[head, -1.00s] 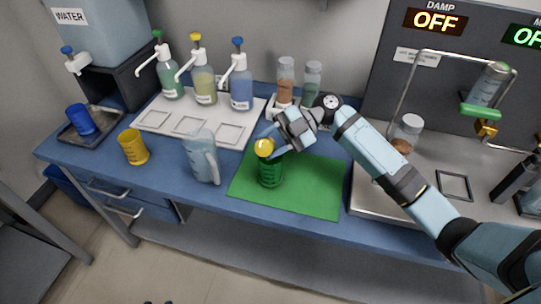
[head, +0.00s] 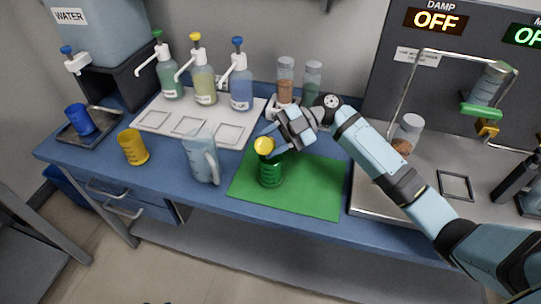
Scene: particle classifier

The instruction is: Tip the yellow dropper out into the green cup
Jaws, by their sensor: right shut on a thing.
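The green cup (head: 270,175) stands upright on the green mat (head: 318,187). My right gripper (head: 273,137) is above the cup, shut on the yellow dropper (head: 263,146). The dropper's round yellow end shows over the cup's back rim; the rest of it is hidden by the gripper. I cannot tell whether anything is coming out of it. My left gripper is not in view.
A clear jug (head: 203,160) stands left of the mat, and a yellow cup (head: 133,147) farther left. A white tray (head: 236,133) with pump bottles is behind. A metal-topped station (head: 372,203) is to the right.

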